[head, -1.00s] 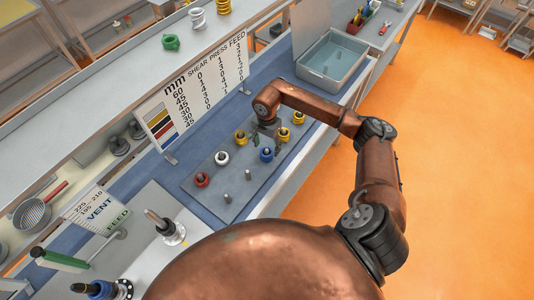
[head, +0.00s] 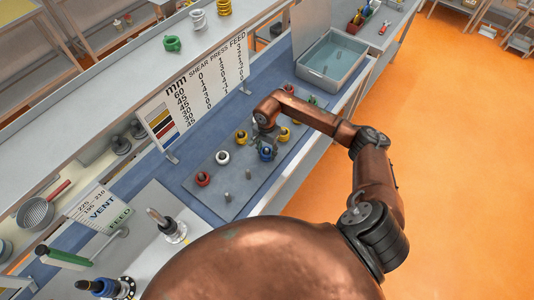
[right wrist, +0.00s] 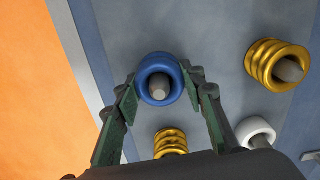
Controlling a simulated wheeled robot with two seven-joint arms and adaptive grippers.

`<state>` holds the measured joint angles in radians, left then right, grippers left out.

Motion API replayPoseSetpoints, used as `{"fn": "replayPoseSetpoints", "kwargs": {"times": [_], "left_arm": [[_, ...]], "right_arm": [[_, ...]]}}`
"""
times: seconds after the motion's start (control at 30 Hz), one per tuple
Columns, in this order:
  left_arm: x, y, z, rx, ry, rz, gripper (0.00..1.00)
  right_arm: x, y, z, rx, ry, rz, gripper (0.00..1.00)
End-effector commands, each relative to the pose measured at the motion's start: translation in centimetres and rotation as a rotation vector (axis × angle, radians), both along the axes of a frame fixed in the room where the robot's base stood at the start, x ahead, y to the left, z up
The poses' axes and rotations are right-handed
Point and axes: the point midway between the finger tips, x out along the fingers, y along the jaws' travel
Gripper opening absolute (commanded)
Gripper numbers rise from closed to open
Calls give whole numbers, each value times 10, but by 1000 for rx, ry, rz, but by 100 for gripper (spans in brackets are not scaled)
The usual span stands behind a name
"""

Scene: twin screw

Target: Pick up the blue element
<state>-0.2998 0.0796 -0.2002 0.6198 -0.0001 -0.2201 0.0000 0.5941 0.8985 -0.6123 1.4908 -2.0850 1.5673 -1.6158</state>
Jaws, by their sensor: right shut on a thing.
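The blue element (head: 266,154) is a ring-shaped piece around a grey peg on the grey peg board (head: 212,203). It also shows in the right wrist view (right wrist: 150,69), with the peg's end showing through its middle. My right gripper (head: 265,146) is above the blue element in the head view. In the right wrist view, its green-padded fingers (right wrist: 158,84) are on either side of the blue element and shut on it. The element appears to be still around the peg. My left gripper is not in view.
Red (head: 202,179), white (head: 222,157) and yellow (head: 241,137) pieces stand on neighbouring pegs, with another yellow one (head: 284,134) close behind the gripper. A grey bin (head: 334,57) is at the back right, and a sign panel (head: 200,85) stands behind the board.

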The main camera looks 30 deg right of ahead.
Motion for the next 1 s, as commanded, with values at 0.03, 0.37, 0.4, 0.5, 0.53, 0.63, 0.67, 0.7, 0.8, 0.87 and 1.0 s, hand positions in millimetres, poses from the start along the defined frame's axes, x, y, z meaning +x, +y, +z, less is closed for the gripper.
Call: {"fn": "replayPoseSetpoints", "kwargs": {"times": [0.03,0.37,0.4,0.5,0.53,0.63,0.67,0.7,0.8,0.87,1.0], "left_arm": [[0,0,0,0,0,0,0],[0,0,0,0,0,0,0],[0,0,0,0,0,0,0],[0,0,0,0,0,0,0],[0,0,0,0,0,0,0],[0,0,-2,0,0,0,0],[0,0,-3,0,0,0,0],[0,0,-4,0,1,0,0],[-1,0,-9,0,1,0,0],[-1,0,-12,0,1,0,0],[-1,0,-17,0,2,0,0]], "right_arm": [[0,0,0,0,-1,0,26],[1,0,1,1,-2,0,7],[1,0,1,1,-2,0,7],[1,0,1,1,-2,0,7],[1,0,1,1,-2,0,7],[2,-1,7,-1,-4,1,6],[2,-1,11,-1,-4,0,6],[2,-1,16,-1,-4,0,6],[2,-1,35,-2,-5,1,6],[2,-1,47,-2,-7,1,6],[2,-1,74,-2,-5,1,6]]}}
